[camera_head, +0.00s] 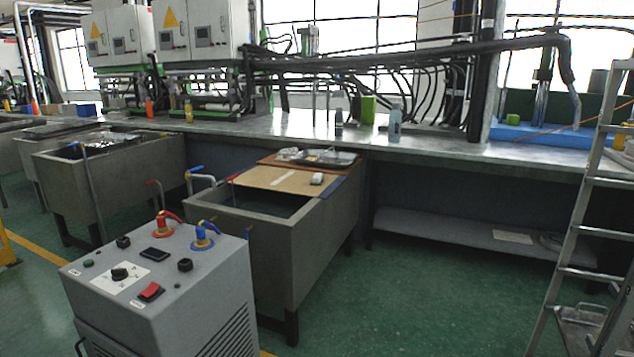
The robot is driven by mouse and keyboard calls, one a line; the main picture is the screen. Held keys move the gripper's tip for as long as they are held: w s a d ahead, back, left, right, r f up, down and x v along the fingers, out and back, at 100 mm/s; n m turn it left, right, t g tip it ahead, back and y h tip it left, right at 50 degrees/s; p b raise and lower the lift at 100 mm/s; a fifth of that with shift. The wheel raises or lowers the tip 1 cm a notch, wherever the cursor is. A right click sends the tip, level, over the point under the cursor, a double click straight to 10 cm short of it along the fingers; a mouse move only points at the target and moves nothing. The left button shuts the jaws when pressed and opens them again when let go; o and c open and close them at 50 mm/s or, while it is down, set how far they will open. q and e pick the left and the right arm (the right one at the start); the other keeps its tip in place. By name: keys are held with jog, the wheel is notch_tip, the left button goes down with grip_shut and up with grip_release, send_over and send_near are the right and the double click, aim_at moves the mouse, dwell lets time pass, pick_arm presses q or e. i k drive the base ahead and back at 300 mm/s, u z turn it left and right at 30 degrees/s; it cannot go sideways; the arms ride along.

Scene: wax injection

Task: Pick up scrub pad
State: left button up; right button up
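I cannot make out for sure which item is the scrub pad. A small white block (317,179) lies on the brown board (268,181) over the middle grey tank. A bright green upright block (368,109) stands on the long metal bench. A smaller green piece (513,119) shows near the blue tray at the right. Neither of my grippers shows in the head view.
A grey control cabinet (165,285) with red and blue fittings stands in front at left. The grey tank (270,240) stands behind it. A metal ladder (588,190) stands at right. A low shelf (455,232) runs under the bench (450,146). Green floor (430,305) is clear between.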

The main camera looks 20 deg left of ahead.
aim_at(318, 180)
jog(key=z, duration=0.05)
jog(key=i, duration=5.2)
jog(key=u, duration=1.4)
